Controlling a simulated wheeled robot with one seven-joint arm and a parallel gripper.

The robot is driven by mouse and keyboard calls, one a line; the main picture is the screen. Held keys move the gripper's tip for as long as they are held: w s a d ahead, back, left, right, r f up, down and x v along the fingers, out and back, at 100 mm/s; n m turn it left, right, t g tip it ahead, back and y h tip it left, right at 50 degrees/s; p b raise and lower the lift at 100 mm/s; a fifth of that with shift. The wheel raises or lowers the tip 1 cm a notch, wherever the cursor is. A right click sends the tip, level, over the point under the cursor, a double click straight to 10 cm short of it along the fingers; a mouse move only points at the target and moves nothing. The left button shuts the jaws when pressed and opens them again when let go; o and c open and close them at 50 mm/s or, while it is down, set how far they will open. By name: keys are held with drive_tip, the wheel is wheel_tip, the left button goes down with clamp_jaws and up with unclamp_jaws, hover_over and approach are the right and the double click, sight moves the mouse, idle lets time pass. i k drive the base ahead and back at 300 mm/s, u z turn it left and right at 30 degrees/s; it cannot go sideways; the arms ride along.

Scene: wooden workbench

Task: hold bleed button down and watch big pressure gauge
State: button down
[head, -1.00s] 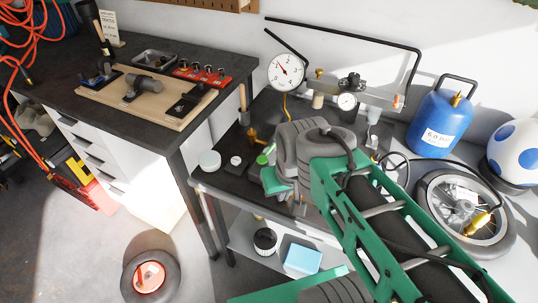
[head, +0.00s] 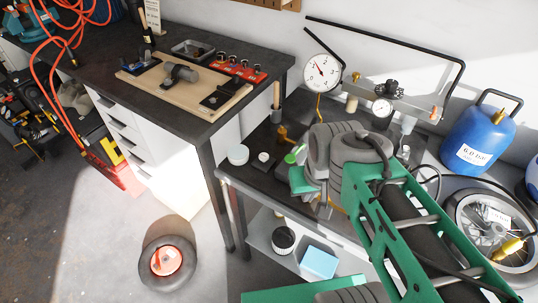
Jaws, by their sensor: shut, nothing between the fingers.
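The big pressure gauge (head: 322,73) has a white round face and stands at the back of the dark bench; its needle points up and left, and its numbers are too small to read surely. A small dark box with a white button (head: 264,157) sits near the bench's left front; I cannot tell whether this is the bleed button. A green cap or knob (head: 291,158) is just right of it. My gripper (head: 322,203) is low over the bench front, right of these, shut and empty. My grey wrist and green arm hide much of it and the bench below; contact cannot be seen.
A smaller gauge (head: 382,107) and a metal manifold (head: 405,100) stand behind my wrist. A white round lid (head: 238,154) lies at the bench's left. A blue gas cylinder (head: 474,140) and a spoked wheel (head: 490,222) are at right. Another workbench (head: 180,112) stands at left.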

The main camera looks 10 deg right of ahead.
sight(264, 157)
drive_tip(key=k, duration=0.65)
drive_tip(key=u, duration=0.35)
drive_tip(key=i, duration=0.35)
drive_tip(key=u, duration=1.05)
drive_tip(key=i, duration=1.15)
drive_tip(key=z, duration=0.05)
